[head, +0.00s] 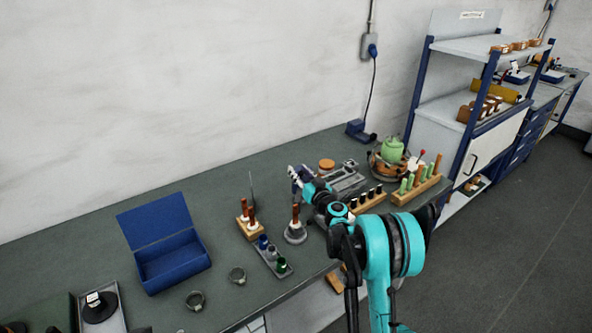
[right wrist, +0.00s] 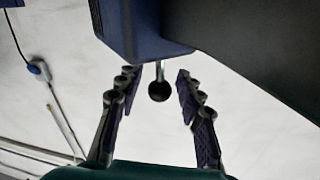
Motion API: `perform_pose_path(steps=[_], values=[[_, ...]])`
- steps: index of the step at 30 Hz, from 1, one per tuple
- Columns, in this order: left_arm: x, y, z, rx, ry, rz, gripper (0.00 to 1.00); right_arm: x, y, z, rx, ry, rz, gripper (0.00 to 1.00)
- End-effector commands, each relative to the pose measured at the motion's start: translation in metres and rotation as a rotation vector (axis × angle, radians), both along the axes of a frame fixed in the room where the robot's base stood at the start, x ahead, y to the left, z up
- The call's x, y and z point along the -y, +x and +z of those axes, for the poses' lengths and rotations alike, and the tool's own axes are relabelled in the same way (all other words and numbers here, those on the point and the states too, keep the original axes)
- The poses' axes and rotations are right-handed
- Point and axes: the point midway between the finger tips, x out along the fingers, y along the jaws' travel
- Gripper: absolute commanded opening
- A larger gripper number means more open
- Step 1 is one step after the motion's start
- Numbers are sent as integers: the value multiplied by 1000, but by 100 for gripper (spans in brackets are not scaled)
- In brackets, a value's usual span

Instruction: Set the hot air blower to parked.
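In the right wrist view, a dark blue housing (right wrist: 145,28), which looks like the hot air blower, carries a short metal lever with a round black knob (right wrist: 159,91). My right gripper (right wrist: 157,77) is open, its two fingers on either side of the knob with gaps visible on both sides. In the head view my right gripper (head: 296,178) is over the bench, left of a grey fixture (head: 345,181); the lever cannot be made out there. My left gripper is not in view.
A shelf unit (head: 452,110) stands at the right. The bench's back left is clear.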

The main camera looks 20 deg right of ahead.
Motion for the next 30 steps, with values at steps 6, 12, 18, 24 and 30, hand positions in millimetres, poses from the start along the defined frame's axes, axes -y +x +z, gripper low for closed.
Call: perform_pose_path(steps=[6, 12, 18, 24, 30], values=[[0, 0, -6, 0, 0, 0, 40, -4, 24, -1, 0, 0, -1, 37], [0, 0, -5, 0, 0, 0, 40, -5, 27, 1, 0, 0, 0, 37], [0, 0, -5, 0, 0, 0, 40, -5, 27, 1, 0, 0, 0, 13], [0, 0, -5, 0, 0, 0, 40, -5, 26, 1, 0, 0, 0, 0], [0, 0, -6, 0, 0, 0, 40, -6, 27, 1, 0, 0, -6, 0]])
